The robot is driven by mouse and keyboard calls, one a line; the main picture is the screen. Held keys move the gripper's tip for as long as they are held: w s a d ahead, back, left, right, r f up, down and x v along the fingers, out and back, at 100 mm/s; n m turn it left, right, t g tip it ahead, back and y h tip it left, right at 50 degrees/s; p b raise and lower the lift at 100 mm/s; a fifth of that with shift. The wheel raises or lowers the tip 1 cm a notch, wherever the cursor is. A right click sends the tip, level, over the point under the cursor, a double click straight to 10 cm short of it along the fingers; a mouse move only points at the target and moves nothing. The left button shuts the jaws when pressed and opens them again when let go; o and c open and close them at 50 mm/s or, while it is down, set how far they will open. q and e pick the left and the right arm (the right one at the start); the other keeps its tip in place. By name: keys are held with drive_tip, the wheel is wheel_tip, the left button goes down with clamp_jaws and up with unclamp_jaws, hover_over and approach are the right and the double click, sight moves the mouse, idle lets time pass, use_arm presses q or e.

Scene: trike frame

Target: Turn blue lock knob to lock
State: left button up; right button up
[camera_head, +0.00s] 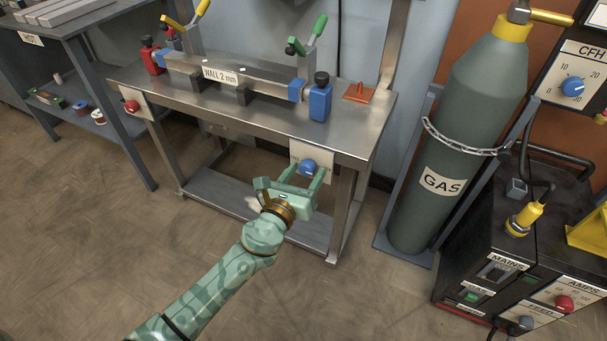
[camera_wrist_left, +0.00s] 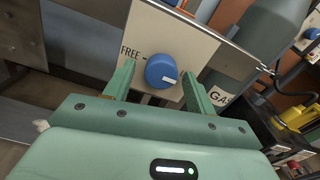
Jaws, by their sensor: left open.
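The blue lock knob (camera_head: 308,167) sits on a pale plate (camera_head: 327,158) at the front right of the steel table. In the left wrist view the knob (camera_wrist_left: 158,66) shows a white mark on its right side. The word FREE and a short dash stand on the plate (camera_wrist_left: 181,28) to the knob's left; no other word is readable there. My left gripper (camera_head: 305,176) is open, with one finger on each side of the knob. In the left wrist view the gripper (camera_wrist_left: 159,82) shows gaps beside the knob. My right gripper is out of view.
The steel table (camera_head: 362,133) carries a long bar with clamps, a blue block (camera_head: 320,103) and a red block (camera_head: 153,60). A red knob (camera_head: 132,106) is on the table's left plate. A chained gas cylinder (camera_head: 435,150) and a dark machine stand to the right.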

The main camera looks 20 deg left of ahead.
use_arm(q)
drive_tip(key=shift+s, duration=0.1)
drive_tip(key=shift+s, duration=0.4)
drive_tip(key=s, duration=1.5)
drive_tip(key=shift+s+a+p, duration=0.2)
drive_tip(key=shift+a+p, duration=0.1)
drive_tip(key=shift+p, duration=0.15)
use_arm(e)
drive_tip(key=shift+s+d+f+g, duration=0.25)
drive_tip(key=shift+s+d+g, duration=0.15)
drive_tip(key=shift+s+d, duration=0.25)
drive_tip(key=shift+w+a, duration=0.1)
